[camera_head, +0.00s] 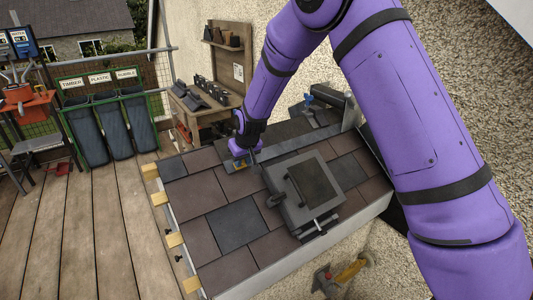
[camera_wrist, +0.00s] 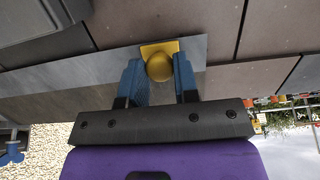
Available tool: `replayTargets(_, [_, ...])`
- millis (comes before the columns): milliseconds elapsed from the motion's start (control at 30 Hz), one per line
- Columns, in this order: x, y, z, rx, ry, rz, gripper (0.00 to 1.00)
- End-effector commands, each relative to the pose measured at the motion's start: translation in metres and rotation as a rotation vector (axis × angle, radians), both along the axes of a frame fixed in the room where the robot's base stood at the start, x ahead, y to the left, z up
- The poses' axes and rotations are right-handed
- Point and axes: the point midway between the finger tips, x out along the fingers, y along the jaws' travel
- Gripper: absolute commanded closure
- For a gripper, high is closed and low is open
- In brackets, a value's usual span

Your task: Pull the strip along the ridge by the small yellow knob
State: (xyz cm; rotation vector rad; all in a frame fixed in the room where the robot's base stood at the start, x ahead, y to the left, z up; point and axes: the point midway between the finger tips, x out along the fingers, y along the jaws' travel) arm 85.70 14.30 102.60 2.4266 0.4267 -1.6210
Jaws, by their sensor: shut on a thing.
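The small yellow knob (camera_wrist: 159,67) sits on a yellow plate at the end of the grey strip (camera_wrist: 50,98). In the wrist view my gripper (camera_wrist: 160,74) has its two blue fingers on either side of the knob, shut on it. In the head view the strip (camera_head: 300,140) lies along the top of the tiled roof, running from a grey upright holder at the right to my gripper (camera_head: 240,163) at the left. The knob is mostly hidden by my gripper there.
A grey box-like skylight (camera_head: 304,190) stands on the roof tiles (camera_head: 237,225) just below the strip. A wooden bench (camera_head: 215,110) with tiles is behind. A yellow-handled tool (camera_head: 350,271) lies in front. Bins (camera_head: 110,125) stand at the left on decking.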

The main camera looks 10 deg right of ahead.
Motion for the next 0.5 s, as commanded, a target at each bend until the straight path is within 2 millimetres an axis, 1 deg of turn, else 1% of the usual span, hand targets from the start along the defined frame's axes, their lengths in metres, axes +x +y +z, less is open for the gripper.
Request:
replayTargets(33, [-0.007, 0.019, 0.0, -0.002, 0.0, 0.009, 1.0])
replayTargets(200, [-0.026, 0.069, -0.001, -0.002, 0.001, 0.009, 1.0])
replayTargets(400, [-0.044, 0.119, -0.001, -0.002, 0.001, 0.008, 1.0])
replayTargets(500, [-0.052, 0.14, -0.001, -0.002, 0.0, 0.006, 1.0])
